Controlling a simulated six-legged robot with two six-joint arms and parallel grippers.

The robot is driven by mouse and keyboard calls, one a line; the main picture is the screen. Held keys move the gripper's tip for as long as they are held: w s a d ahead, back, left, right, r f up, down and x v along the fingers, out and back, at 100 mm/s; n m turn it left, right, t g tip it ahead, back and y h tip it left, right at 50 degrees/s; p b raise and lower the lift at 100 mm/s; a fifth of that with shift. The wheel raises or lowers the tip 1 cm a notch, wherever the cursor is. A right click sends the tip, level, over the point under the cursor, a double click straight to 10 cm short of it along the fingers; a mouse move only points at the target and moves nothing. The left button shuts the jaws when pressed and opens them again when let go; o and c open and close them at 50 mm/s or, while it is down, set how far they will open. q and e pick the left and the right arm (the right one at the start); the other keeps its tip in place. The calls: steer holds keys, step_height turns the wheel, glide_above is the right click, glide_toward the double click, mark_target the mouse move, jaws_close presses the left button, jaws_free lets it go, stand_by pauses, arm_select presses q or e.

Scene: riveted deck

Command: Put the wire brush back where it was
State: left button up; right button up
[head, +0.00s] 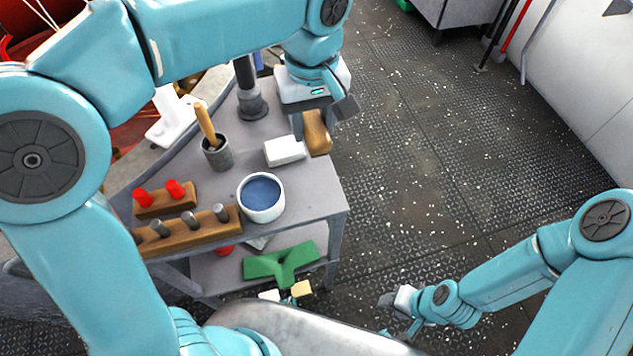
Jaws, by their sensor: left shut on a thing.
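My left gripper (320,118) is at the far right edge of the grey cart top (311,192). It is shut on a brown wooden block-like thing, which I take to be the wire brush (318,135). Its bristles do not show. The brush is just right of a white block (284,151), at the cart's edge; I cannot tell whether it touches the top. My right gripper (396,312) is low at the right, away from the cart; its jaws are too small to read.
On the cart stand a cup (216,154) with a wooden handle in it, a white bowl of blue stuff (261,197), a rack of grey pegs (190,233), a block with red knobs (165,199) and a dark post (249,91). A green piece (280,264) lies on the lower shelf.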

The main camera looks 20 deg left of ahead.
arm_select(q)
steer(key=b, duration=0.1)
glide_above(312, 195)
step_height(312, 195, down, 15)
steer(key=shift+r, duration=0.2)
steer(key=shift+s+f, duration=0.1)
steer(key=shift+f, duration=0.15)
step_height(312, 195, down, 4)
steer(key=shift+f, duration=0.15)
steer(key=shift+f+b, duration=0.15)
steer(key=shift+b, duration=0.25)
steer(key=o, duration=1)
steer(key=shift+r, duration=0.25)
